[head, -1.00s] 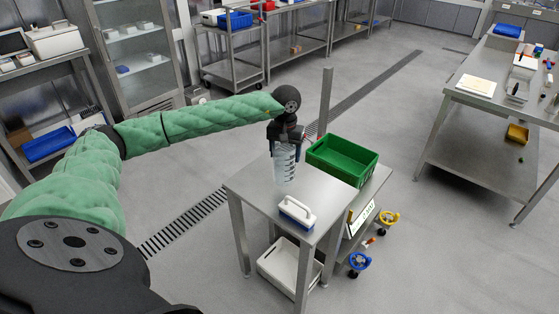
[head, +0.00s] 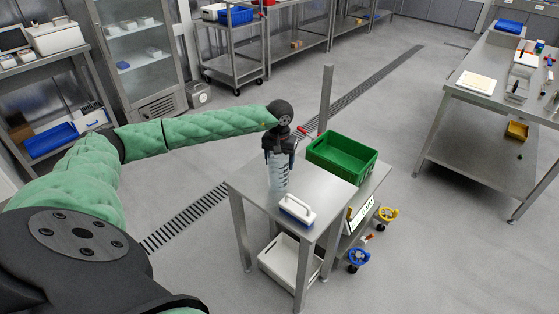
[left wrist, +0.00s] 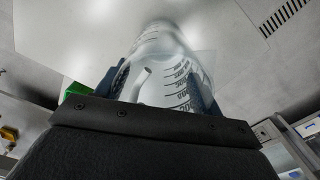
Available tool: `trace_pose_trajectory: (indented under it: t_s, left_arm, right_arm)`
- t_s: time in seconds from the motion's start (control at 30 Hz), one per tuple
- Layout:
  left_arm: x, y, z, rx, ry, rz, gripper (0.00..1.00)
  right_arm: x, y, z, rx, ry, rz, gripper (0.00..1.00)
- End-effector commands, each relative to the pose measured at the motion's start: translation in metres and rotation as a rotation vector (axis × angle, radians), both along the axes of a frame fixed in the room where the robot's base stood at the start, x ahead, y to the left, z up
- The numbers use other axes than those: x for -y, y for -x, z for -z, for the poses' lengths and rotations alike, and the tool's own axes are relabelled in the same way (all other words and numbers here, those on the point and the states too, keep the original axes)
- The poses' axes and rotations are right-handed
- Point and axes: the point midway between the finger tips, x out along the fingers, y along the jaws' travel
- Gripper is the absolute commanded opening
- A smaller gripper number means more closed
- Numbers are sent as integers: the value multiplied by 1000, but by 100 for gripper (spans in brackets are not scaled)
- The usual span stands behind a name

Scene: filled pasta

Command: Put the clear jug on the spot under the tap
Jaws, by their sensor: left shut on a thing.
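The clear jug (head: 279,178) with dark measuring marks hangs upright below my left gripper (head: 281,154) in the head view, over the left part of the steel table (head: 248,182). My left gripper is shut on the jug. In the left wrist view, the jug (left wrist: 170,65) lies between the two fingers of the left gripper (left wrist: 160,85), with its marks and a pale handle showing. I cannot tell whether its base touches the table. A small red part (head: 302,130) shows just behind the gripper, by an upright post; I cannot clearly make out the tap or the spot. My right gripper is not in view.
A grey post (head: 326,98) rises behind the table. A white bin (head: 287,258) is below.

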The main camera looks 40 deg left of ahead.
Motion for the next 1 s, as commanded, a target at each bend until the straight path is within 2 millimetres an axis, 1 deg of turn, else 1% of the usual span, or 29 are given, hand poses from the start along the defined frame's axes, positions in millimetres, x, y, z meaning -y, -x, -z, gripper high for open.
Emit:
trace_pose_trajectory:
  t_s: [0.07,0.1,0.17,0.2,0.47,0.6,0.67,0.73,0.77,0.8,0.83,0.9,1.0]
  left_arm:
    - [0,0,3,0,0,0,42]
    - [0,0,3,0,0,0,69]
    - [0,0,2,0,0,0,81]
    - [0,0,2,0,0,0,89]
    - [0,0,2,0,0,0,89]
    - [0,0,-2,0,0,0,89]
    - [0,0,-4,1,0,0,89]
    - [0,0,-11,2,0,0,89]
    - [0,0,-15,1,0,0,89]
    - [0,0,-21,2,-1,0,89]
    - [0,-1,-26,3,0,0,89]
    - [0,0,-36,2,-1,0,89]
    - [0,-1,-53,3,0,0,89]
  right_arm:
    - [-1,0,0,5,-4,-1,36]
    - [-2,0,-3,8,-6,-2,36]
    - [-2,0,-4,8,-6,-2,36]
    - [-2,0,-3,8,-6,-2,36]
    - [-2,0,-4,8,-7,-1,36]
    - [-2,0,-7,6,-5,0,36]
    - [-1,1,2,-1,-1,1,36]
    - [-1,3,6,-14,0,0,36]
    - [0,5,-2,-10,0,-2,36]
    - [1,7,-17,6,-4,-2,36]
    - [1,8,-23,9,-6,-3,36]
    - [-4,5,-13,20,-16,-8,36]
    - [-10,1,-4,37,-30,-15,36]
